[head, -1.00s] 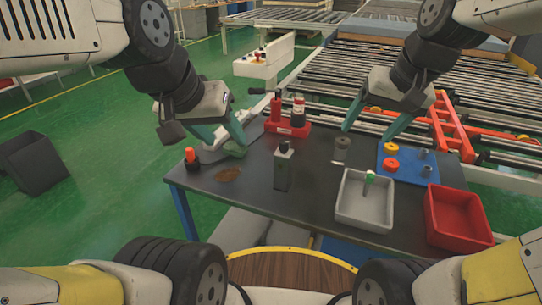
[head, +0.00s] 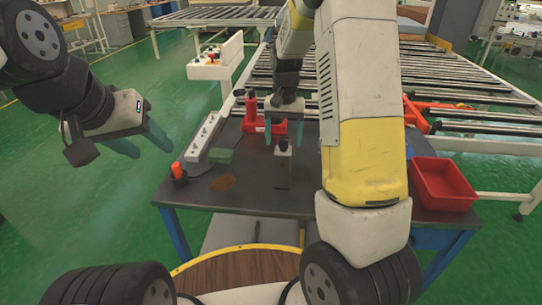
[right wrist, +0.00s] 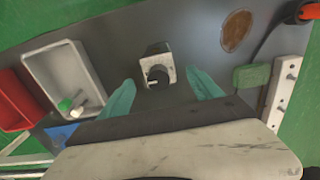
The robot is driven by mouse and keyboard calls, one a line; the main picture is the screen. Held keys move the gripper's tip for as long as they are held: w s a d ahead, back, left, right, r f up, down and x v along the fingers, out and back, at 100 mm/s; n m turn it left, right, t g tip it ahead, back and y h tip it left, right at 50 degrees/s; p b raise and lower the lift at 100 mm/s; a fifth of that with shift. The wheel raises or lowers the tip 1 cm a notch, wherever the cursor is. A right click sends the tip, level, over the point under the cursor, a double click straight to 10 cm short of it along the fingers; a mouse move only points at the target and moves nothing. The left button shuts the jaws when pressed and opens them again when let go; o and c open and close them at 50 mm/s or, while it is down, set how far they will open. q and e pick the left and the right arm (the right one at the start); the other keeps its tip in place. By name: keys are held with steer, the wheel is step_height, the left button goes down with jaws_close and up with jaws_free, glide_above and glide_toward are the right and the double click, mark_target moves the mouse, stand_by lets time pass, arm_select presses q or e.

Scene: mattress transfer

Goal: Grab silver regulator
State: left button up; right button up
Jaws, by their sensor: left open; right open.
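The silver regulator (head: 283,168) is a small upright grey box with a black knob on top, standing on the dark table (head: 245,195). In the right wrist view the regulator (right wrist: 158,66) shows beyond and between the fingertips, apart from them. My right gripper (head: 284,130) is open and empty, above the table close to the regulator; its teal fingers (right wrist: 160,88) are spread in the wrist view. My left gripper (head: 140,143) is open and empty, over the green floor left of the table.
A red holder (head: 264,127) stands behind the regulator. A red bin (head: 443,184) is at right. A grey bin (right wrist: 65,75) shows in the wrist view.

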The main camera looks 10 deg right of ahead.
mark_target(283, 150)
steer(key=f, duration=0.5)
steer(key=shift+s+f, duration=0.25)
steer(key=shift+c, duration=0.2)
steer(key=shift+r, duration=0.1)
jaws_close()
